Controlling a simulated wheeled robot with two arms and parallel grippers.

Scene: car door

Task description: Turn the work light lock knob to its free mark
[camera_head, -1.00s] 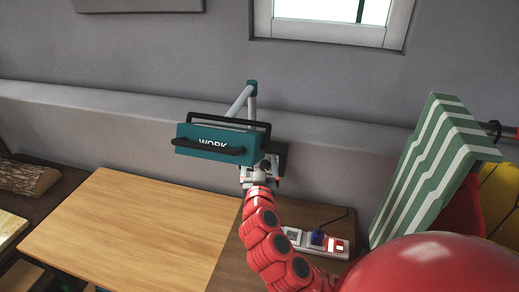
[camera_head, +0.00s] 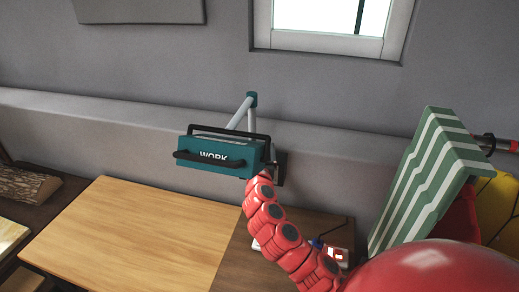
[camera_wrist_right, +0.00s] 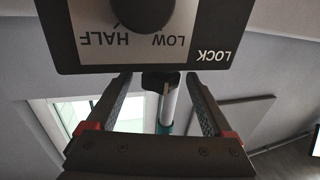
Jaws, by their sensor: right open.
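The teal work light (camera_head: 222,154), marked WORK, stands on a pale jointed arm at the back of the bench. My right arm reaches up to its right side; the gripper itself is hidden in the head view. In the right wrist view a panel (camera_wrist_right: 222,20) shows upside-down words HALF, LOW and LOCK. A dark round knob (camera_wrist_right: 143,10) is on it, cut by the top edge. My right gripper (camera_wrist_right: 158,80) is open just below the panel. A small dark knob-like part (camera_wrist_right: 160,81) lies between its fingertips in the picture; contact is not clear. My left gripper is out of view.
A wooden board (camera_head: 130,235) lies on the bench, clear on top. A power strip (camera_head: 337,255) is partly covered by my arm. A green-and-white striped thing (camera_head: 420,180) stands at the right. Grey wall and window (camera_head: 325,20) are behind.

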